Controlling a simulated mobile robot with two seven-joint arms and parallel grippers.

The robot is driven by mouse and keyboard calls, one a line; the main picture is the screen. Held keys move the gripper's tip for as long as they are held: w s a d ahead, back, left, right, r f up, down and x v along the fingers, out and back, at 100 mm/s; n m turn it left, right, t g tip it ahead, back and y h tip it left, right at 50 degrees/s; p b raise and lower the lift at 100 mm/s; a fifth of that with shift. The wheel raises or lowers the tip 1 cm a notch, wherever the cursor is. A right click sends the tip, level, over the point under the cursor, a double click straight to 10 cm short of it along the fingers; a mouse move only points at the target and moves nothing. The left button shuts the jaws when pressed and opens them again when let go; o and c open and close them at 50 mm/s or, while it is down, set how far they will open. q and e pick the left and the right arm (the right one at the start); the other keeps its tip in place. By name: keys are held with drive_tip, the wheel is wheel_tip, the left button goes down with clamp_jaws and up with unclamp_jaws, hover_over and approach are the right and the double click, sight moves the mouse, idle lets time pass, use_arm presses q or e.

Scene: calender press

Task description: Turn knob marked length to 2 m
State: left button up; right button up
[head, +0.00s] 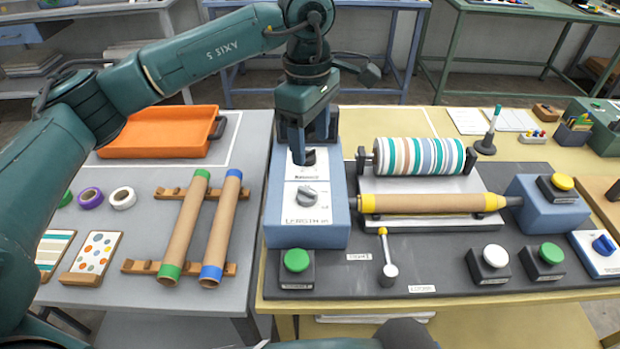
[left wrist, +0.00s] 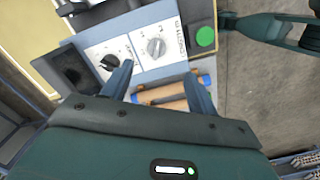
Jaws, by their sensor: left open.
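The grey length knob (head: 307,195) sits on a white plate on top of a blue box, above the printed word LENGTH. It also shows in the left wrist view (left wrist: 155,47), uncovered; its scale marks are too small to read. A black knob (left wrist: 109,62) on another white plate sits behind it, partly hidden in the head view by my left gripper (head: 308,143). My left gripper is open and empty, pointing down above the blue box (head: 295,236). In the left wrist view its fingers stand apart, with the length knob just beyond the gap between their tips.
A green button (head: 296,260) stands in front of the box, and a small lever (head: 388,268) to its right. A striped roller (head: 420,156) and a cardboard tube (head: 430,203) lie right of the box. Two tubes rest on wooden racks at left. A dark green arm part (left wrist: 268,25) shows upper right.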

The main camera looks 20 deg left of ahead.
sight(307, 190)
use_arm(q)
drive_tip(key=f, duration=0.4)
drive_tip(key=f+p, duration=0.1)
drive_tip(key=f, duration=0.3)
drive_tip(key=a+f+p, duration=0.1)
drive_tip(key=f, duration=0.3)
drive_tip(key=shift+w+f, duration=0.2)
drive_tip(key=shift+f, duration=0.05)
drive_tip(key=shift+c, duration=0.3)
drive_tip(key=c, duration=0.9)
